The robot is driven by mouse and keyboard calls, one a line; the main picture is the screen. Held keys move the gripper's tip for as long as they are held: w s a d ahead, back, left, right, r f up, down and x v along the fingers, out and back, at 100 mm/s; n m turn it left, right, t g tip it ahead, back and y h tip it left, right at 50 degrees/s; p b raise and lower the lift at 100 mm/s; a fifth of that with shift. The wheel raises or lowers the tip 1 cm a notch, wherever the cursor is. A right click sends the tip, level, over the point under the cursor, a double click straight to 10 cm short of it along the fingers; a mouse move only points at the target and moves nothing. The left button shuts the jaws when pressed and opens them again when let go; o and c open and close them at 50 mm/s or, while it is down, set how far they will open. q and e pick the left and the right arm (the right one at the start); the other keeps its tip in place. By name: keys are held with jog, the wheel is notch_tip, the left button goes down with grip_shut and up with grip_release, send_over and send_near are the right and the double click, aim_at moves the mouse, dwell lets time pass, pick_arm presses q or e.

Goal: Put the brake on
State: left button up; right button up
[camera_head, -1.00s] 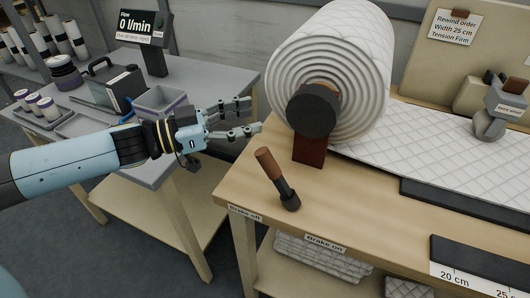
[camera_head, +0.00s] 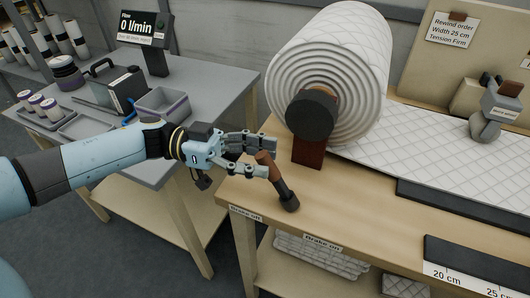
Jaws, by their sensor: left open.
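The brake lever (camera_head: 283,190) has a brown handle and a black base on the wooden bench's front left corner. It leans left, toward the "Brake off" label (camera_head: 245,213); the "Brake on" label (camera_head: 322,244) is further right on the front edge. My left gripper (camera_head: 270,158) is open at the lever's brown handle, its fingers reaching around the handle's top. I cannot tell whether they touch it. The large wadding roll (camera_head: 335,70) sits on its black-ended holder behind the lever. My right gripper is not in view.
Wadding (camera_head: 430,150) lies flat across the bench to the right, with a dark strip (camera_head: 460,205) before it. A grey side table (camera_head: 110,150) with trays and a flow display (camera_head: 145,28) stands left.

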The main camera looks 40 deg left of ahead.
pick_arm(q)
jog(key=shift+w+d, duration=0.2)
jog(key=shift+d, duration=0.35)
grip_shut()
